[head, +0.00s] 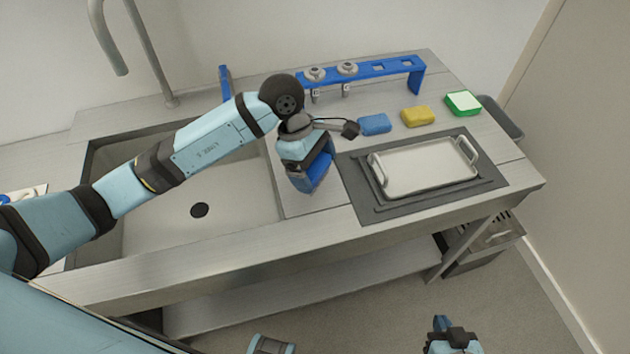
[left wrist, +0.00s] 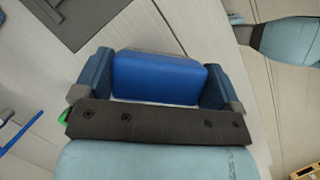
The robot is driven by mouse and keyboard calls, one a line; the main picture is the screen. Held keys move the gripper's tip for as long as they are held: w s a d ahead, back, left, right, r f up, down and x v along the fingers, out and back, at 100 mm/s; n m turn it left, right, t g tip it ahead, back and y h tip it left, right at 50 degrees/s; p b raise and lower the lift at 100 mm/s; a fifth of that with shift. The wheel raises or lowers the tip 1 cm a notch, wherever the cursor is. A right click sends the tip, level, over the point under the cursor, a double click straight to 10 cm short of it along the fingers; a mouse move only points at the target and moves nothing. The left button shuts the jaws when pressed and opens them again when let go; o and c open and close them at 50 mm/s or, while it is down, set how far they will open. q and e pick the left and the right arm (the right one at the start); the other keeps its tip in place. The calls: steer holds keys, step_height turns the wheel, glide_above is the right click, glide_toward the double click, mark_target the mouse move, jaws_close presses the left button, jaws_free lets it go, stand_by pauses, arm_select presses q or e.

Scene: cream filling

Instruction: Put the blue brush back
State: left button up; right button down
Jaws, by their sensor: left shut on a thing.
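My left gripper (head: 316,182) is above the strip of counter between the sink and the grey mat. In the left wrist view, it is shut on a bright blue block (left wrist: 157,78) with a pale lower edge, which I take as the blue brush. The brush also shows in the head view (head: 319,170), partly hidden by the gripper. Whether it touches the counter I cannot tell. My right gripper (head: 441,323) is low at the bottom edge, in front of the counter, and its jaw opening is unclear.
A blue block (head: 374,124), a yellow block (head: 417,116) and a green block with a white top (head: 462,103) lie in a row. A metal tray (head: 424,188) stands on the mat (head: 363,207). Behind is a blue rack (head: 386,69). The sink (head: 160,227) is left.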

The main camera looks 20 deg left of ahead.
mark_target(315, 184)
arm_select(q)
step_height(315, 184, down, 6)
steer(key=shift+r, duration=0.15)
steer(key=shift+f, duration=0.25)
steer(key=o, duration=0.6)
steer(key=shift+r, duration=0.3)
steer(key=shift+a+r, duration=0.2)
steer(key=shift+r, duration=0.1)
steer(key=b+v, duration=0.1)
steer(key=v, duration=1)
